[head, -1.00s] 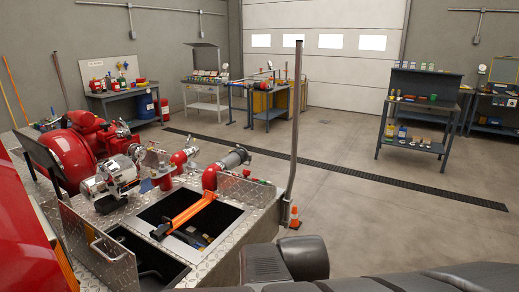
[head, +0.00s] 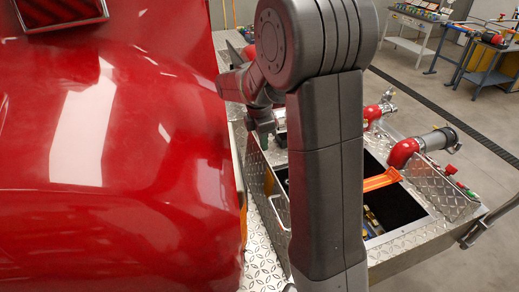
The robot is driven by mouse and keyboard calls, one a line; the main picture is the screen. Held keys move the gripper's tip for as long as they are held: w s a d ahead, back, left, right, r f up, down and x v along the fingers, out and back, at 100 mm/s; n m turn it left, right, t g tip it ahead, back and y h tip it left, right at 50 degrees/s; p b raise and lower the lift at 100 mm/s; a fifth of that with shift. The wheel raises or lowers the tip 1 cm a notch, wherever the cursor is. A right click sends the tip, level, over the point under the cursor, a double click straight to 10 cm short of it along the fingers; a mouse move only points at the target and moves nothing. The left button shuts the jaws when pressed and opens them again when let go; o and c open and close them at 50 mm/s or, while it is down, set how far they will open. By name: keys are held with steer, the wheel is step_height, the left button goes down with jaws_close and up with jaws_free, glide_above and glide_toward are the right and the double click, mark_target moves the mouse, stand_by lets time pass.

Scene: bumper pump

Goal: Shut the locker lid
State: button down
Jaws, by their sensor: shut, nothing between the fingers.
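A diamond-plate locker lid (head: 268,190) stands raised on the left side of the bumper top, partly hidden behind my arm. A second diamond-plate panel (head: 435,192) stands tilted up at the right edge of the open locker (head: 402,207). My gripper (head: 263,142) points down at the top end of the left lid, with its fingers together and nothing seen in them. I cannot tell whether it touches the lid. My arm hides the left compartment and much of the locker.
An orange strap (head: 381,179) crosses the dark opening. A grey-capped red pipe (head: 420,147) and a smaller red valve (head: 378,110) stand behind it. The big red truck body (head: 120,150) fills the left. Workbenches stand far off at upper right.

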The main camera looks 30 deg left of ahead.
mark_target(266, 164)
steer(key=f+b, duration=0.2)
steer(key=f, duration=0.1)
steer(key=f+b, duration=0.6)
steer(key=f, duration=0.1)
steer(key=shift+w+d, duration=0.2)
steer(key=shift+w, duration=0.1)
steer(key=shift+w+r, duration=0.1)
